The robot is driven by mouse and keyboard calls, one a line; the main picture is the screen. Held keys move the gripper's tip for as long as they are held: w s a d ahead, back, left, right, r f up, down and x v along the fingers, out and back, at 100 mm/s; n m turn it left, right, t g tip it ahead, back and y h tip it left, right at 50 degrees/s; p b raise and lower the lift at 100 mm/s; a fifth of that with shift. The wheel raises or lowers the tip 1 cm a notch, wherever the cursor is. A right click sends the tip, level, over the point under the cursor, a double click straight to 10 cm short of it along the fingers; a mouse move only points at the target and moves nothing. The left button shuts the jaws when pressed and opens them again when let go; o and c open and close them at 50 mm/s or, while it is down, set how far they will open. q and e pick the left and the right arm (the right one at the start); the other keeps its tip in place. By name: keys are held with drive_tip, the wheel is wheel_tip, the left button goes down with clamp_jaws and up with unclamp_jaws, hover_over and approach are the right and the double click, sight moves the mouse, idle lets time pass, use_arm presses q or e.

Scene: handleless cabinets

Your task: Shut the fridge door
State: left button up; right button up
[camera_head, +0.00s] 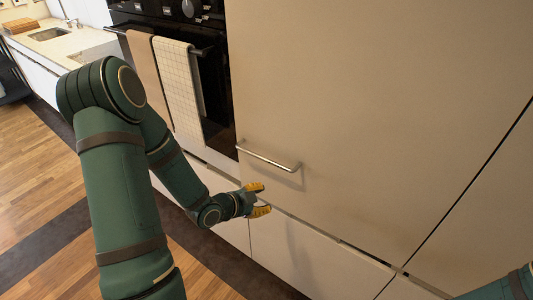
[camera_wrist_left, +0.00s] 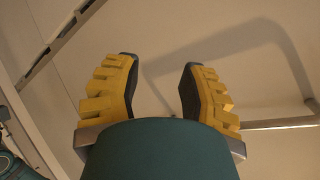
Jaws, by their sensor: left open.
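The fridge door (camera_head: 370,100) is a large plain beige panel on the right in the head view. It looks closed or nearly closed; I see no inside of the fridge. A horizontal metal bar handle (camera_head: 268,160) sits at its lower left. My left gripper (camera_head: 260,199) is open and empty, just below the handle, near the door's lower edge. In the left wrist view, the yellow fingers of the left gripper (camera_wrist_left: 159,65) are apart before the beige panel, with the handle (camera_wrist_left: 283,123) to their right. Only a piece of my right arm shows; its gripper is out of view.
A black oven (camera_head: 215,85) with two hanging towels (camera_head: 178,85) stands left of the door. Beige lower fronts (camera_head: 310,262) run below it. A counter with a sink (camera_head: 48,34) is at the far left. Wooden floor (camera_head: 35,180) is clear at the left.

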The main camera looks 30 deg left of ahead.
sight(262, 159)
use_arm(q)
drive_tip(key=s+a+r+m+t+h+p, duration=0.1)
drive_tip(key=s+a+r+m+t, duration=0.1)
drive_tip(key=s+a+r+m, duration=0.3)
drive_tip(key=s+a+r+m+t+h, duration=0.1)
drive_tip(key=a+r+m, duration=0.3)
drive_tip(key=r+m, duration=0.25)
drive_tip(key=x, duration=1.4)
drive_tip(key=shift+d+r, duration=0.25)
drive_tip(key=shift+d, duration=0.2)
clamp_jaws()
